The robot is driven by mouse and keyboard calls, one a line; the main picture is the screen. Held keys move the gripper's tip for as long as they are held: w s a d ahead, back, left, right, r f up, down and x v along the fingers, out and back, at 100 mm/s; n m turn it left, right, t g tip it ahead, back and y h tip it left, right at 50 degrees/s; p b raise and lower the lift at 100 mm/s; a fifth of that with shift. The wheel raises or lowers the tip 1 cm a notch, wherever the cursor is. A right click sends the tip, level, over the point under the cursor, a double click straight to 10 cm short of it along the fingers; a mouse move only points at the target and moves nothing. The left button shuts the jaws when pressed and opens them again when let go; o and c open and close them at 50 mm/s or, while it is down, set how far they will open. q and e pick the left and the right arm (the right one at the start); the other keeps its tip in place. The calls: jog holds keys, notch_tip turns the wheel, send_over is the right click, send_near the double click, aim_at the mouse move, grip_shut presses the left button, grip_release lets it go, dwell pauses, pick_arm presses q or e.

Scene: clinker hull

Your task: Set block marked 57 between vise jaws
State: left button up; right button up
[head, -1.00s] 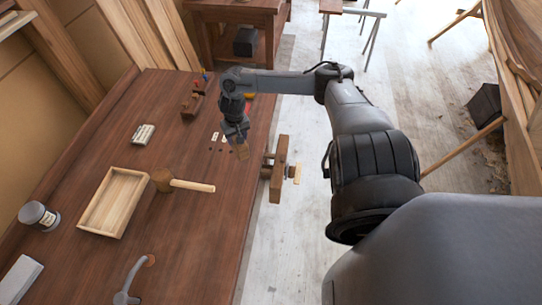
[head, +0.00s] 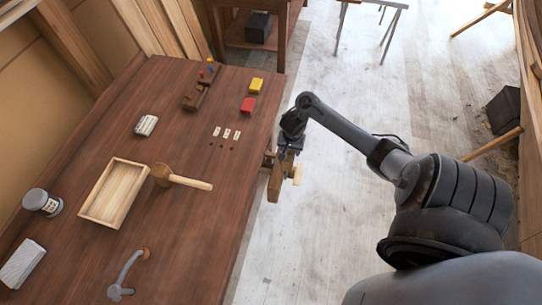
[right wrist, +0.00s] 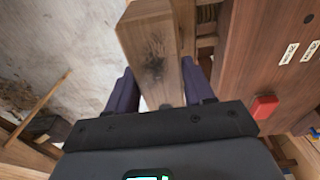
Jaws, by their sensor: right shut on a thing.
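The vise (head: 274,186) is a wooden one on the bench's right edge. Its screw (right wrist: 207,14) shows in the right wrist view. My right gripper (head: 288,146) is over the top of the vise, fingers pointing down. In the right wrist view its two dark fingers (right wrist: 160,85) stand either side of a wooden piece with a dark smudge (right wrist: 154,62), which I take to be the block. No number can be read. The block and jaw wood look alike, so I cannot tell whether it sits between the jaws or above them. My left gripper is out of view.
On the bench (head: 190,225) lie a tray (head: 84,212), a mallet (head: 190,182), a red block (head: 248,105), a yellow block (head: 256,86) and white labels (head: 227,133). A metal crank-shaped tool (head: 126,272) lies nearer. Open floor lies right of the vise.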

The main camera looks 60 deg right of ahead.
jog(key=w+f+b, duration=0.6)
jog(key=w+f, duration=0.4)
jog(key=shift+a, duration=0.2)
jog(key=shift+f, duration=0.1)
jog(key=o, duration=1.3)
